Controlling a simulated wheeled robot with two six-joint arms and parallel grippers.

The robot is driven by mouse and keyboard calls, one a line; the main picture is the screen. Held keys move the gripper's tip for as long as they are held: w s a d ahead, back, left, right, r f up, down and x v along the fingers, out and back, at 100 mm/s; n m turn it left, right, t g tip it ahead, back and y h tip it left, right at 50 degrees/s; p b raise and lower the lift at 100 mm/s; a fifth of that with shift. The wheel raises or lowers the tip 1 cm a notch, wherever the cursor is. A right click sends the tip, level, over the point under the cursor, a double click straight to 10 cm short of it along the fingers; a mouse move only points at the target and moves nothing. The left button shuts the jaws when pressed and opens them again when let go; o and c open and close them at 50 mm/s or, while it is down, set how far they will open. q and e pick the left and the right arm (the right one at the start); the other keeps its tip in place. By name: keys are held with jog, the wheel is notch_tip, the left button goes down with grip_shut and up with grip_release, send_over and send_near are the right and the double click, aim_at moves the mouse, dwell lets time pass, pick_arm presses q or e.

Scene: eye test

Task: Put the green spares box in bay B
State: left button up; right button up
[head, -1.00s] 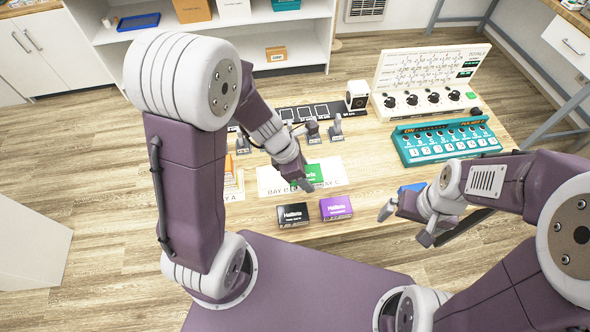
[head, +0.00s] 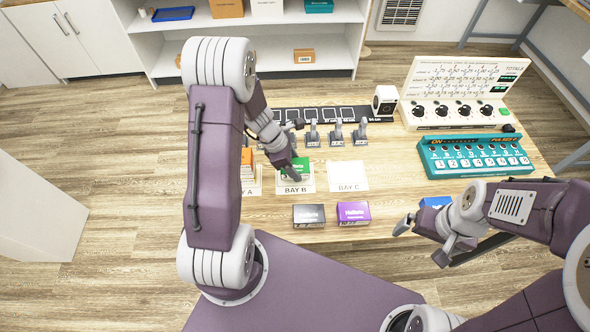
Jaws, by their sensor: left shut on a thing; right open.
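The green spares box (head: 301,166) is at bay B's white mat (head: 307,187), partly hidden by my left gripper. The mat's front edge, marked BAY B, shows below it. My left gripper (head: 291,172) is shut on the green box. I cannot tell whether the box touches the mat or is held just above it. My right gripper (head: 418,240) is open and empty, at the front right of the table, apart from the boxes.
Bay C (head: 348,176) is empty. An orange item (head: 246,160) stands in bay A (head: 251,188). A black box (head: 309,215) and a purple box (head: 353,213) lie in front. A blue item (head: 435,202), a teal panel (head: 475,156) and several small grey stands (head: 336,135) are nearby.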

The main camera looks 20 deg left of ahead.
pick_arm(q)
jog(key=shift+f, duration=0.8)
jog(key=shift+f, duration=0.1)
jog(key=o, duration=1.5)
jog(key=shift+c, duration=0.2)
